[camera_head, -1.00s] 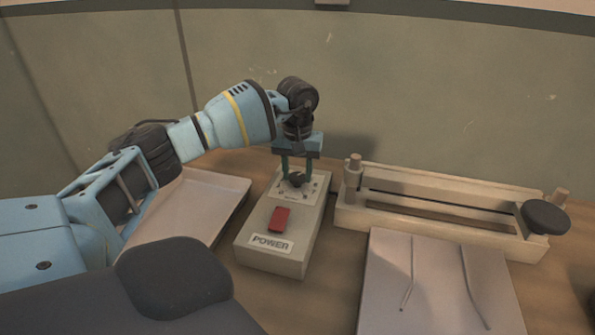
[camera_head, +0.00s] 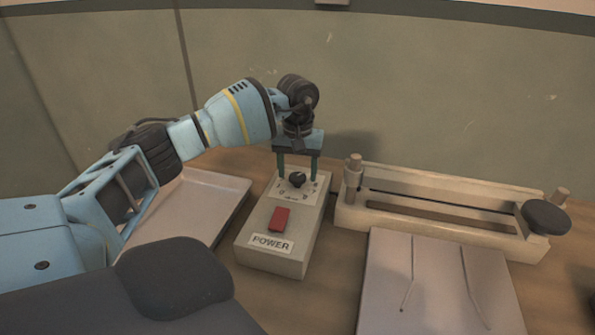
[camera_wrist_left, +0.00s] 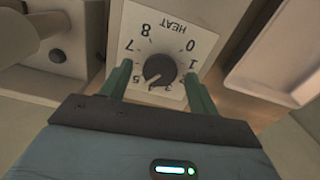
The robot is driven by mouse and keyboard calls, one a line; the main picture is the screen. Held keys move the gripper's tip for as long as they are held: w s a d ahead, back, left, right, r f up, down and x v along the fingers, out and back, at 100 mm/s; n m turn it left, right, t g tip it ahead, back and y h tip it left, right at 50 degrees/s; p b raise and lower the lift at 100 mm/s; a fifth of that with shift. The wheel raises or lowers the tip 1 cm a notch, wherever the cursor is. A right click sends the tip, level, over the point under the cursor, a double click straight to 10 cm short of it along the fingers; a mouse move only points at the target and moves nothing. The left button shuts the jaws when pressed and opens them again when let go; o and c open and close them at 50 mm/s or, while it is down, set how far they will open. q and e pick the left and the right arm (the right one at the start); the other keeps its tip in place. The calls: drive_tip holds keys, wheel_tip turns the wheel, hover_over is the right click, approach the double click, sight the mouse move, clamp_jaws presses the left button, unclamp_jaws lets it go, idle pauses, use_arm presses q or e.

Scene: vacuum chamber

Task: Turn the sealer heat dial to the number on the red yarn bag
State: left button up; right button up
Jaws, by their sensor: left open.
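The sealer control box (camera_head: 268,243) stands on the table with a red switch and a POWER label. Its black heat dial (camera_head: 297,180) is at the far end, and in the left wrist view the dial (camera_wrist_left: 159,69) sits on a white HEAT plate (camera_wrist_left: 168,22) with numbers around it. The dial's pale mark points down-left in that view, near the 5. My left gripper (camera_head: 297,170) is open above the box, one finger on each side of the dial, with gaps beside it. Some numbers are hidden by the fingers. The red yarn bag and my right gripper are not in view.
A bar sealer (camera_head: 440,213) with a black round knob lies right of the box. A pale flat panel (camera_head: 435,290) with two thin strands lies before it. An empty pale tray (camera_head: 195,208) is left of the box. The chamber wall rises behind.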

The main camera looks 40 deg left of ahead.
sight(297, 176)
use_arm(q)
wheel_tip(297, 176, up, 7)
drive_tip(key=shift+r, duration=0.15)
idle(0.8)
